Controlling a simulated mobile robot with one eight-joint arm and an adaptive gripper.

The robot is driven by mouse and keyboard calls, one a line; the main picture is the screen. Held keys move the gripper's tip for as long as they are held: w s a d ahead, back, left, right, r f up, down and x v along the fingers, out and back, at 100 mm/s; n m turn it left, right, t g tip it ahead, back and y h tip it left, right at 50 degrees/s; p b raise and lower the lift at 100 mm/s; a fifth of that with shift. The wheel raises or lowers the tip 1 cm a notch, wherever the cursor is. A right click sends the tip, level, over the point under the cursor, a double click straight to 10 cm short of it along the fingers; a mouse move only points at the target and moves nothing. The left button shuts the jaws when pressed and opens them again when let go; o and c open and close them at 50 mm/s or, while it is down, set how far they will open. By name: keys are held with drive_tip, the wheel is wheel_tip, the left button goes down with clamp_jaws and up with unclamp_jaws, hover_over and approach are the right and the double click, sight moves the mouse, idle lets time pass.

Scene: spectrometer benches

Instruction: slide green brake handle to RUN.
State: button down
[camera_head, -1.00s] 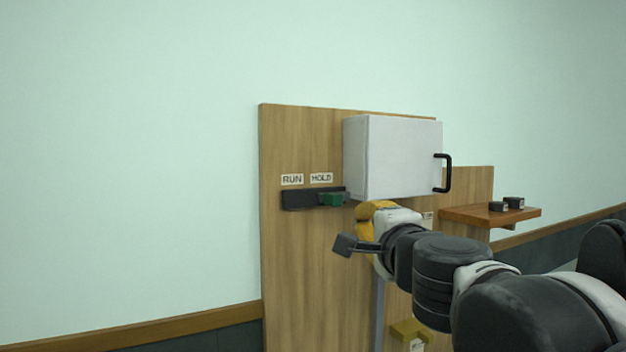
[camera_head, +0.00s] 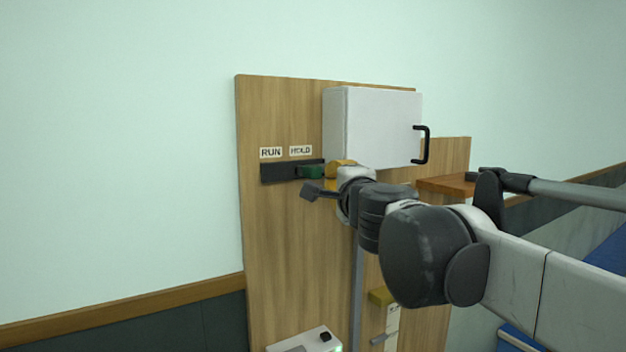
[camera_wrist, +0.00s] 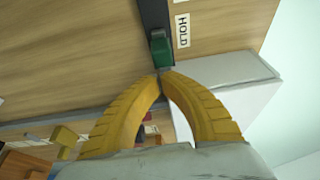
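The green brake handle (camera_head: 311,172) sits at the right part of a dark horizontal rail (camera_head: 279,173), below the HOLD label (camera_head: 301,150). The RUN label (camera_head: 271,153) is to the left, above the rail's left end. My gripper (camera_head: 329,171) has yellow fingers and is just right of the handle. In the wrist view, the fingertips (camera_wrist: 163,73) meet right beside the green handle (camera_wrist: 160,48), with nothing visible between them. They look very close to it; I cannot tell whether they touch. The HOLD label (camera_wrist: 182,31) also shows there.
A white cabinet (camera_head: 372,125) with a black door handle (camera_head: 421,146) juts out just above my gripper. A wooden shelf (camera_head: 447,184) is to the right. A mustard block (camera_head: 381,297) and a white box (camera_head: 303,341) are lower down. The panel left of the rail is clear.

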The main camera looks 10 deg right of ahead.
drive_tip(key=shift+w, duration=1.2)
